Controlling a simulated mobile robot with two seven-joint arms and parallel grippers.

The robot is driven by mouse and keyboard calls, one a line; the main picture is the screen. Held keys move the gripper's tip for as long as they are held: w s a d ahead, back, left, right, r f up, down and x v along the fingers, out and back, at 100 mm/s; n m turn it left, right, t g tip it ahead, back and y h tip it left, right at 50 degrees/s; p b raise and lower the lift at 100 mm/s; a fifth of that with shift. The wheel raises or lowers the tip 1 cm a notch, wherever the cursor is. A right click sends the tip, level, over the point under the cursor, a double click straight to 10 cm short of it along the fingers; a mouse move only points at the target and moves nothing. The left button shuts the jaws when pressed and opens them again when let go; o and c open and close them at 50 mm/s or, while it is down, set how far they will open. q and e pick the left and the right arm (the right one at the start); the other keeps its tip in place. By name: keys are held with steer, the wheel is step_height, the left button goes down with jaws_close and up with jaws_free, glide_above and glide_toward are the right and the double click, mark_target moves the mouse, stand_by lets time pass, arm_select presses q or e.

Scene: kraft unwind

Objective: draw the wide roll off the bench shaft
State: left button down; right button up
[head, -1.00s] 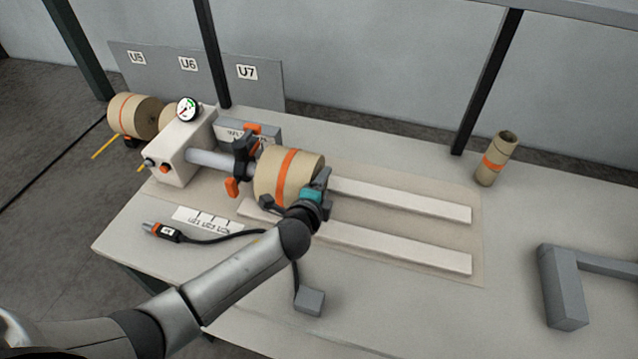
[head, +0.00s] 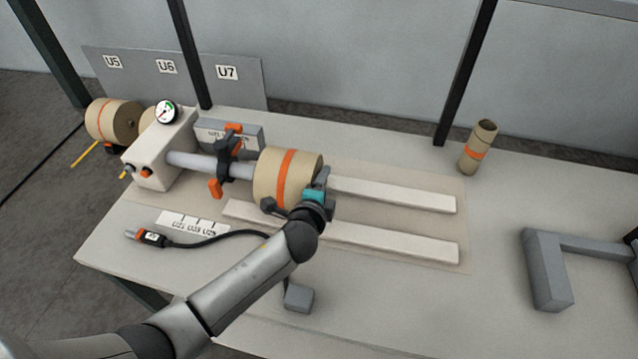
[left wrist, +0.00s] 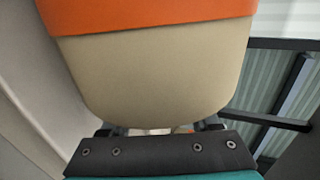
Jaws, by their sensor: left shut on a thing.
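The wide roll (head: 268,178), tan with an orange band, sits around the bench shaft (head: 195,163), its axis lying level. A short length of bare shaft shows between the roll and the black collar with orange levers (head: 228,155). The shaft comes out of a white housing (head: 155,160). My left gripper (head: 298,194) is shut on the roll at its near right side. In the left wrist view the roll's tan side (left wrist: 155,75) fills the middle, close against the gripper. The shaft's free end is hidden. My right gripper is out of view.
Two pale rails (head: 390,193) run rightward beneath and past the roll. A small upright roll (head: 478,148) stands at the back right. A grey frame (head: 545,270) stands at the right. A cabled tool (head: 152,238) lies in front. Other rolls (head: 112,120) sit behind the housing.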

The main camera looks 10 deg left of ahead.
arm_select(q)
steer(key=shift+s+d+b, duration=0.15)
steer(key=shift+d+b, duration=0.2)
steer(key=shift+d, duration=1.75)
steer(key=shift+c, duration=0.2)
jaws_free()
steer(key=p+v, duration=0.2)
steer(key=v, duration=1.3)
steer(key=shift+p, duration=0.4)
steer(key=shift+s+a, duration=0.1)
